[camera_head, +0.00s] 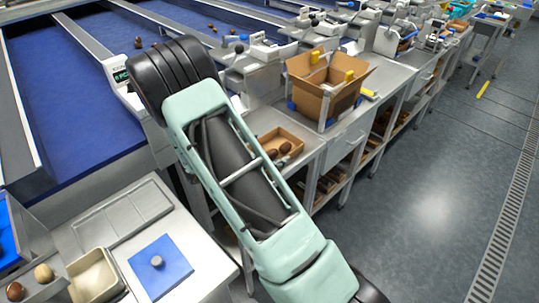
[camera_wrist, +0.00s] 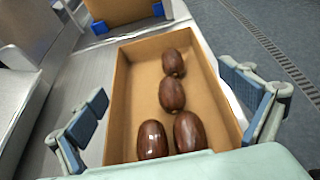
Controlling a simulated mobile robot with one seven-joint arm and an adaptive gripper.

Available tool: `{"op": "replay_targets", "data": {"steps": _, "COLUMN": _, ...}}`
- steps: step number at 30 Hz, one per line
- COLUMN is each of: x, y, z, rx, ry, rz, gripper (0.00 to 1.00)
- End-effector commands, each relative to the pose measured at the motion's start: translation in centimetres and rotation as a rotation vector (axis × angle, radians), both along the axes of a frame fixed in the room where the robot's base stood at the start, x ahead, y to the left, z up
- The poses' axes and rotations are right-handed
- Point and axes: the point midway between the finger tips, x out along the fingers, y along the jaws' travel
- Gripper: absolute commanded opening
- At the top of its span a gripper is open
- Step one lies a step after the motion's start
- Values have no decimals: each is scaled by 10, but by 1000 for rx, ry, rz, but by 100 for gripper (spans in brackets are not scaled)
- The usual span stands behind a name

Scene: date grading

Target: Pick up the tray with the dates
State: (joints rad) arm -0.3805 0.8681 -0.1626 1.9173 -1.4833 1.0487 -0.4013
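A shallow brown tray (camera_wrist: 140,85) with several dark, glossy dates (camera_wrist: 172,95) lies on a metal bench, below my gripper. Two dates lie at its near end and two farther up its length. My gripper (camera_wrist: 165,105) is open in the wrist view, one finger on each side of the tray. Both fingers look clear of its walls, though I cannot tell their height over it. In the head view the tray (camera_head: 290,134) shows partly behind my arm, with dates (camera_head: 285,147) in it. My gripper is hidden there.
An open cardboard box (camera_head: 322,95) stands on the bench just beyond the tray. Scales and other gear line the bench farther off. Blue conveyor belts (camera_head: 75,100) run at left. A blue plate (camera_head: 160,266) and small bins (camera_head: 95,275) are at lower left. Floor at right is open.

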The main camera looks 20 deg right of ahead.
Motion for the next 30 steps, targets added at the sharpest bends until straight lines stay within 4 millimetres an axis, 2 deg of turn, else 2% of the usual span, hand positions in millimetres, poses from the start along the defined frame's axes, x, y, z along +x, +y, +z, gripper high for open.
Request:
{"op": "replay_targets", "data": {"steps": 1, "x": 0, "y": 0, "z": 0, "rx": 0, "ry": 0, "rz": 0, "gripper": 88}}
{"op": "replay_targets", "data": {"steps": 8, "x": 0, "y": 0, "z": 0, "rx": 0, "ry": 0, "rz": 0, "gripper": 63}}
{"op": "replay_targets", "data": {"steps": 20, "x": 0, "y": 0, "z": 7, "rx": -1, "ry": -1, "rz": 0, "gripper": 63}}
{"op": "replay_targets", "data": {"steps": 27, "x": -1, "y": 0, "z": 35, "rx": 0, "ry": -3, "rz": -1, "gripper": 63}}
{"op": "replay_targets", "data": {"steps": 30, "x": -11, "y": -6, "z": 47, "rx": 0, "ry": -2, "rz": -2, "gripper": 63}}
